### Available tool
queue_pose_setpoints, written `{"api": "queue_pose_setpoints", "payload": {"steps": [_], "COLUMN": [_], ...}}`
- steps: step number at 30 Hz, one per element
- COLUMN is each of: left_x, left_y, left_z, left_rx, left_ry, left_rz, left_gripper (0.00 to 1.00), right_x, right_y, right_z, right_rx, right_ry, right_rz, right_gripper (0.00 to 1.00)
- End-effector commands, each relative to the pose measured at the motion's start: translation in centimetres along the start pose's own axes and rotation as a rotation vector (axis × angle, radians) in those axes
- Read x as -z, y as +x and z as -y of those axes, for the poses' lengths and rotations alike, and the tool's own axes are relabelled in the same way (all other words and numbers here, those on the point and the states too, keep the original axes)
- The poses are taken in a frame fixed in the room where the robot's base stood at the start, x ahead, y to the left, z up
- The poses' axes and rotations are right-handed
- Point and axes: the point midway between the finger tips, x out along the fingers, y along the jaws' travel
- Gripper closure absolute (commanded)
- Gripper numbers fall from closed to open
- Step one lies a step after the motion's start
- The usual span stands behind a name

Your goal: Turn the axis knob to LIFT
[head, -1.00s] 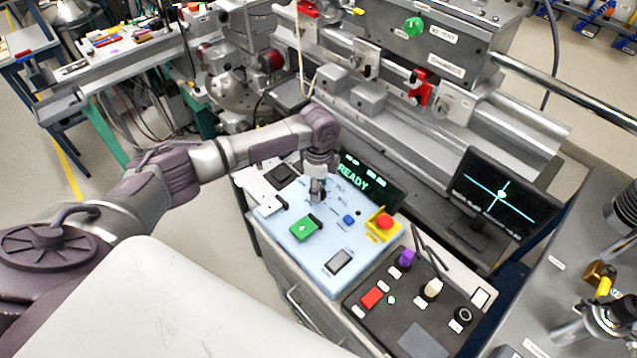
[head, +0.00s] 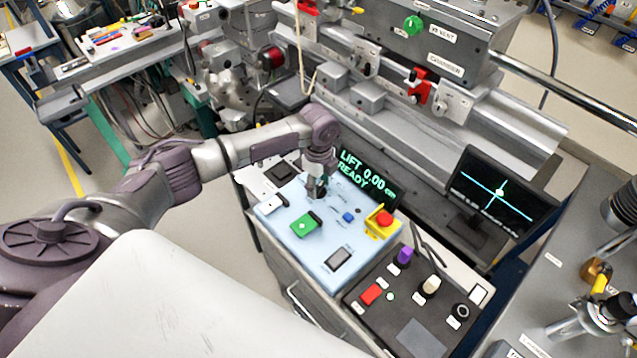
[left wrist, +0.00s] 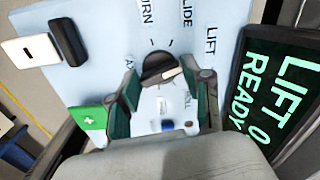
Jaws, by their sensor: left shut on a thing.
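The axis knob (left wrist: 157,68) is black and round with a white mark. It sits on the pale blue panel (head: 335,272) among the labels TURN (partly cut off), SLIDE, LIFT (left wrist: 211,41) and others I cannot read fully. The white mark points to the right side, near LIFT. My left gripper (left wrist: 166,80) is shut on the knob from above; in the head view it (head: 316,192) stands at the panel's back and hides the knob. The display (head: 364,179) reads "LIFT 0.00 cm READY". My right gripper is not in view.
A green button (head: 305,225), a small blue button (head: 348,217) and a red emergency button (head: 384,217) on a yellow base are near the gripper. A black control box (head: 421,335) stands in front. A monitor (head: 503,192) is at the right, with metal rails behind.

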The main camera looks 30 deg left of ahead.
Motion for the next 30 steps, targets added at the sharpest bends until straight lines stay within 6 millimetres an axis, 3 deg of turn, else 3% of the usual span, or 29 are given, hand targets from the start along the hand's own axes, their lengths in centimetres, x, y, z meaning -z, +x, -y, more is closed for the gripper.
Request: {"api": "queue_pose_setpoints", "payload": {"steps": [3, 4, 8, 20, 30], "left_x": [0.1, 0.1, 0.1, 0.0, 0.0], "left_y": [0.1, 0.1, 0.1, -0.5, -6.9], "left_z": [-0.1, -0.1, -0.1, 0.1, 0.1], "left_rx": [-0.002, -0.002, -0.001, 0.002, 0.004], "left_ry": [0.001, 0.001, 0.001, -0.001, 0.001], "left_rz": [-0.002, -0.002, -0.002, -0.001, 0.000], "left_gripper": [0.85, 0.49, 0.27, 0.26, 0.26], "right_x": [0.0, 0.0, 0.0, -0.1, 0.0], "right_y": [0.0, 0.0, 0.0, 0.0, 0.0], "right_z": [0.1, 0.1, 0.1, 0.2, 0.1], "right_rx": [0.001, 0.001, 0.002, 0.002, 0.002], "right_ry": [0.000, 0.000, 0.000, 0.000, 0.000], "right_rz": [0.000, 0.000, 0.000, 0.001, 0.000], "right_gripper": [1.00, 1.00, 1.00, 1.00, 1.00]}}
